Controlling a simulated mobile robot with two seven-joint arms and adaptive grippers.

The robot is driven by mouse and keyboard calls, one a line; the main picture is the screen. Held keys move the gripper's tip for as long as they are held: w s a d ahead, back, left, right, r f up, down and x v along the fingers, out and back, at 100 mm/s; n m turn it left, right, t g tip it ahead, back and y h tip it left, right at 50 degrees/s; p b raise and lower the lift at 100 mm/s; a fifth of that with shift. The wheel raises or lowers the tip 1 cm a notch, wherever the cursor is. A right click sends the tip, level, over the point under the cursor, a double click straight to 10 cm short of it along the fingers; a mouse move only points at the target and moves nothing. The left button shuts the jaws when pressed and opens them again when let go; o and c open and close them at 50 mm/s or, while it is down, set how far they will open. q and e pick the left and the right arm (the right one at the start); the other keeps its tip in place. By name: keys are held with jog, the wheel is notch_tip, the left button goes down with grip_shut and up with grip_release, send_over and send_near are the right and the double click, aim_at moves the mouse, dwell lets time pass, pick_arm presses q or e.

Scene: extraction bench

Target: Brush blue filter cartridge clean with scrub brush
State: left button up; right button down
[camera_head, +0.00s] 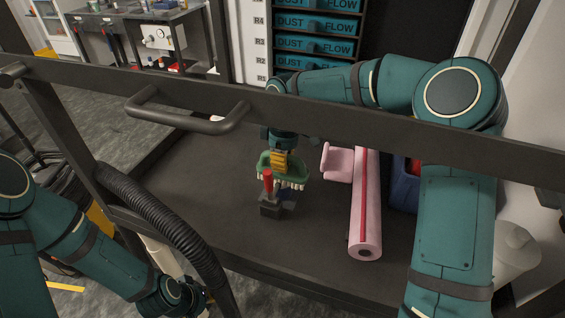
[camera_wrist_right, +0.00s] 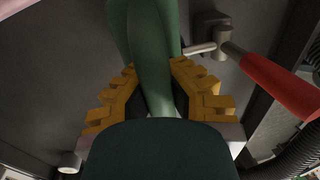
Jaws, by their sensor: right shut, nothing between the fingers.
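The green scrub brush (camera_head: 293,174) with pale bristles shows below my right gripper (camera_head: 280,160) over the bench, bristles downward. In the right wrist view its green body (camera_wrist_right: 150,50) runs up from the yellow fingers. My right gripper is shut, with nothing held; the brush's exact contact with the fingers is unclear. A dark clamp (camera_head: 270,209) with a red handle (camera_head: 268,183) stands just below; the red handle shows at right in the wrist view (camera_wrist_right: 275,85). A small bluish part (camera_head: 289,198) is mostly hidden under the brush. My left gripper (camera_head: 190,296) is low at left, its fingers unclear.
A pink roll (camera_head: 366,205) with a red stripe lies right of the brush, and a blue bin (camera_head: 404,190) stands beyond it. A dark rail with a handle (camera_head: 185,122) crosses in front. A ribbed hose (camera_head: 150,215) hangs at left. Blue DUST FLOW boxes (camera_head: 315,45) fill a rack behind.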

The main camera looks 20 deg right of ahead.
jog(key=shift+s+d, duration=0.7)
jog(key=shift+d, duration=0.35)
jog(key=shift+w+a, duration=0.75)
jog(key=shift+a, duration=0.35)
jog(key=shift+a+f+p, duration=0.1)
jog(key=shift+p, duration=0.2)
